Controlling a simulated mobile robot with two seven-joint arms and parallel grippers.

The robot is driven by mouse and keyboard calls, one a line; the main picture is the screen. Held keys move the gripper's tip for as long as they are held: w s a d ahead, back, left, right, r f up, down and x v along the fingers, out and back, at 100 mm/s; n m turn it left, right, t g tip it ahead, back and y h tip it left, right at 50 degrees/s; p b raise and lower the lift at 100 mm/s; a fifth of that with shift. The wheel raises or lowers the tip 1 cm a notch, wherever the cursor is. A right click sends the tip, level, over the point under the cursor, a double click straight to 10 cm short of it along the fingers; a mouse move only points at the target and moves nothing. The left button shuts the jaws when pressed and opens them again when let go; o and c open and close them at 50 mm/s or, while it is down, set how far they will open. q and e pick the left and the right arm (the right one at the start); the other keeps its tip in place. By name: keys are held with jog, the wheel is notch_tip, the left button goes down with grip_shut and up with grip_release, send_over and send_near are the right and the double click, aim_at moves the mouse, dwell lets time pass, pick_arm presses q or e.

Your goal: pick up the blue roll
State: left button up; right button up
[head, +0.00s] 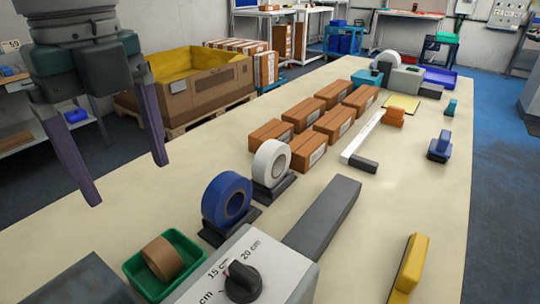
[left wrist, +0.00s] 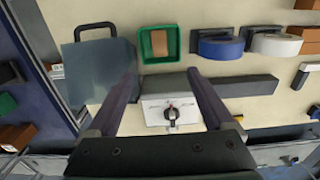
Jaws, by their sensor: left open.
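The blue roll (head: 227,198) stands upright on a dark holder on the table, left of centre in the head view. It also shows in the left wrist view (left wrist: 221,48), at the upper right. My left gripper (head: 129,182) hangs open and empty at the upper left, above and apart from the blue roll. In the left wrist view its two fingers (left wrist: 164,82) are spread, with the roll beyond and to the right of them. My right gripper is not in view.
A white roll (head: 271,163) stands just behind the blue one. A green bin (head: 195,285) with a brown roll and a grey dial box (head: 260,268) are close in front. Several brown boxes (head: 305,150) stand farther back.

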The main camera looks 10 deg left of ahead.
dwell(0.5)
pick_arm(q)
jog(key=shift+c, duration=0.8)
jog(key=shift+w+d+f+n+b, duration=0.1)
jog(key=shift+w+f+n+b, duration=0.2)
jog(key=shift+n+b, duration=0.2)
jog(key=n+t+h+b, duration=0.2)
jog(key=n+t+b, duration=0.35)
jog(key=n, duration=1.05)
send_near(221, 182)
jog(key=shift+w+d+f+g+b, duration=0.25)
jog(key=shift+w+f+g+b, duration=0.5)
jog(key=shift+w+f+b, duration=0.15)
jog(key=shift+w+d+f+n, duration=0.15)
jog(key=shift+f+n, duration=0.1)
jog(key=shift+n, duration=0.15)
jog(key=b+x, duration=0.1)
jog(key=x, duration=0.8)
jog(key=shift+w+f+b, duration=0.15)
jog(key=shift+b, duration=0.2)
